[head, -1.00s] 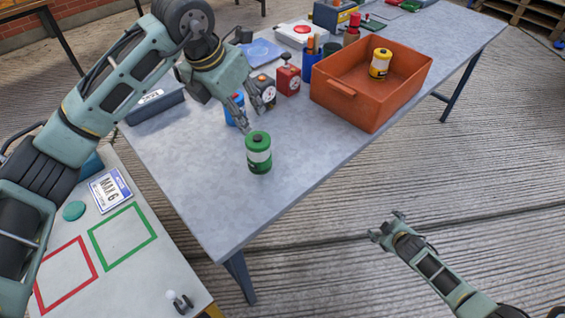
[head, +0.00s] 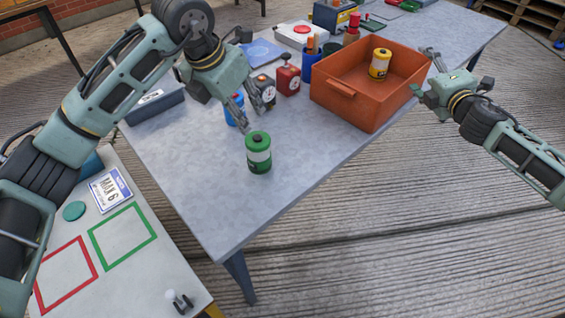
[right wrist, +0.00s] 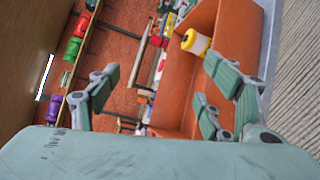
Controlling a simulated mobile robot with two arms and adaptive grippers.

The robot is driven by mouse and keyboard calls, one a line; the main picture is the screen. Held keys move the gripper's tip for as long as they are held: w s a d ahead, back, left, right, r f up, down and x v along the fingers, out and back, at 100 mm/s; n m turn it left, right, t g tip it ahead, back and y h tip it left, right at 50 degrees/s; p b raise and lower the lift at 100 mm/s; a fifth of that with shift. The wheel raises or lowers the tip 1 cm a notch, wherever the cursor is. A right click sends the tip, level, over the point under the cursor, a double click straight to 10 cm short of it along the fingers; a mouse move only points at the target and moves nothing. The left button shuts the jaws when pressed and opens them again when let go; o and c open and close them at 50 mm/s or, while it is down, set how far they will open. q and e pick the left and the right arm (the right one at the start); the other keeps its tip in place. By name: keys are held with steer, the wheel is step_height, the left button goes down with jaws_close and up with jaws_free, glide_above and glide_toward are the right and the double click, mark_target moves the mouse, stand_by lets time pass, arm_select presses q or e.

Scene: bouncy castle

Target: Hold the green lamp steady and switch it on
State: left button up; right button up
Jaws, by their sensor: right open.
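The green lamp (head: 259,153), a green canister with a white band and dark top knob, stands upright on the grey table. My left gripper (head: 252,112) is just behind and above it, pointing down, its two fingers apart; I see no grip on the lamp. My right gripper (head: 420,72) is open and empty at the right side of the orange bin, well away from the green lamp. Its spread fingers also show in the right wrist view (right wrist: 155,90), with the orange bin beyond. The green lamp is not visible in that view.
The orange bin (head: 345,107) holds a yellow lamp (head: 380,64). Red (head: 288,78) and black (head: 263,88) timer-like items and a blue object (head: 236,108) stand close behind my left gripper. The table front around the green lamp is clear. A side table (head: 150,275) has coloured outlines.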

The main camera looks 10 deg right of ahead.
mark_target(259, 149)
steer(key=s+a+f+n+g+y, duration=0.15)
steer(key=a+n+y, duration=0.25)
steer(key=a+n, duration=0.5)
steer(key=s+a+f+n+y, duration=0.1)
steer(key=a+f+n+y, duration=0.3)
steer(key=a, duration=0.8)
steer(key=s+a+f+n+g+y, duration=0.1)
steer(key=s+a+f+n, duration=0.2)
steer(key=a, duration=0.3)
steer(key=s+a+f+n+y, duration=0.2)
steer(key=s+a+f+n, duration=0.1)
steer(key=s+a+n, duration=0.1)
steer(key=s+a+f+n+g+y, duration=0.1)
steer(key=s+a+f+n+y, duration=0.1)
steer(key=a, duration=0.6)
steer(key=shift+s+a+f+n+g, duration=0.1)
steer(key=shift+s+f+n+g, duration=0.1)
steer(key=shift+s+f+n, duration=0.45)
steer(key=shift+s+a+f+n+g, duration=0.2)
steer(key=shift+s+f, duration=0.25)
steer(key=shift+s, duration=0.35)
steer(key=x, duration=0.7)
steer(key=shift+w+a, duration=0.15)
steer(key=shift+w, duration=0.05)
arm_select(q)
steer(key=shift+c, duration=0.2)
arm_select(e)
steer(key=c, duration=1.6)
arm_select(q)
jaws_close()
